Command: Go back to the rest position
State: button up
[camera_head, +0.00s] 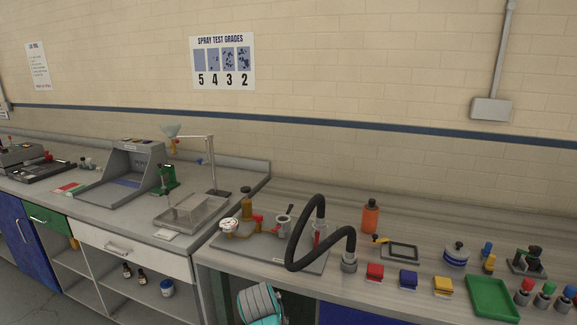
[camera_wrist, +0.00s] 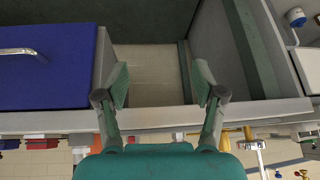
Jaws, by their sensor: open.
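My gripper (camera_wrist: 160,84) shows in the wrist view with its two fingers spread wide apart and nothing between them. It faces the front of the bench, at an open bay (camera_wrist: 150,65) under the worktop. The wrist picture appears upside down, with the worktop edge below the fingers. In the head view, a teal and grey part of my arm shows low in the middle, in front of the bench; the fingertips cannot be made out there.
A blue drawer front (camera_wrist: 45,70) is beside the bay. On the bench stand a black hose (camera_head: 305,235), an orange bottle (camera_head: 370,217), small coloured blocks, a green tray (camera_head: 491,299) and a spray stand (camera_head: 213,165). The floor (camera_head: 22,282) at the left is clear.

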jog(key=s+d+f+n+t+y, duration=0.1)
jog(key=s+d+f, duration=0.4)
jog(key=s+f, duration=0.15)
jog(key=s+d+f+t, duration=0.1)
jog(key=s+d+f, duration=0.35)
jog(key=f, duration=0.35)
jog(key=s+d+f+n+t, duration=0.15)
jog(key=s+d, duration=0.25)
jog(key=s, duration=0.5)
jog(key=s+d+f+t, duration=0.15)
jog(key=s+d, duration=0.25)
jog(key=s, duration=0.5)
jog(key=s+d+r+t, duration=0.15)
jog(key=s+r, duration=0.25)
jog(key=s, duration=0.4)
jog(key=s+d+r, duration=0.3)
jog(key=s, duration=0.6)
jog(key=s+d+r+t, duration=0.1)
jog(key=s+r+t, duration=0.1)
jog(key=s+r, duration=0.9)
notch_tip(320, 180, up, 4)
jog(key=shift+d+f, duration=0.2)
jog(key=shift+d, duration=0.05)
